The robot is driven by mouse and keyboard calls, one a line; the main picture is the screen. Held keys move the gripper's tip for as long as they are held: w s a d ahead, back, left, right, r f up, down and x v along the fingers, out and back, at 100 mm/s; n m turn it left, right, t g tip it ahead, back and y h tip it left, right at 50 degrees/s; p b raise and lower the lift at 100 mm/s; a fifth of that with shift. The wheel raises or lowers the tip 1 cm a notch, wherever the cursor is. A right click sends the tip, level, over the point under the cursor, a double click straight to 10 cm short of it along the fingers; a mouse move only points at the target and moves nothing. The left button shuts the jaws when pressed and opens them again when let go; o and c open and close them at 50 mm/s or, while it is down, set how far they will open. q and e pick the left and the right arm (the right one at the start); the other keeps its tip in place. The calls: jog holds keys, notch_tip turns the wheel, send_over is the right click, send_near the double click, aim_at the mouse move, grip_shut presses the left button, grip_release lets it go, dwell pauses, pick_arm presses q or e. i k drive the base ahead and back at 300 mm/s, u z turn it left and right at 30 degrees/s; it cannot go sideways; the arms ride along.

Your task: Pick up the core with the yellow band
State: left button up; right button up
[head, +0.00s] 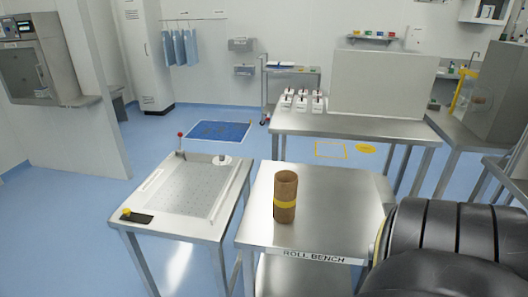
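The core with the yellow band (285,190) is a brown cardboard tube. It stands upright on the steel bench labelled "ROLL BENCH" (340,203), left of the bench's middle and close to its front edge. The yellow band runs around its lower half. Nothing touches the core. A black, ribbed part of my own arm fills the lower right corner and covers the right front part of the bench. Neither of my grippers shows in the head view.
A steel table (233,207) with a perforated plate, a red-knobbed lever and a yellow-black item stands left of the bench. The bench top around the core is clear.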

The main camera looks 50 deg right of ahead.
aim_at(285, 180)
jog(key=z, duration=0.65)
jog(key=i, duration=0.95)
jog(key=z, duration=0.95)
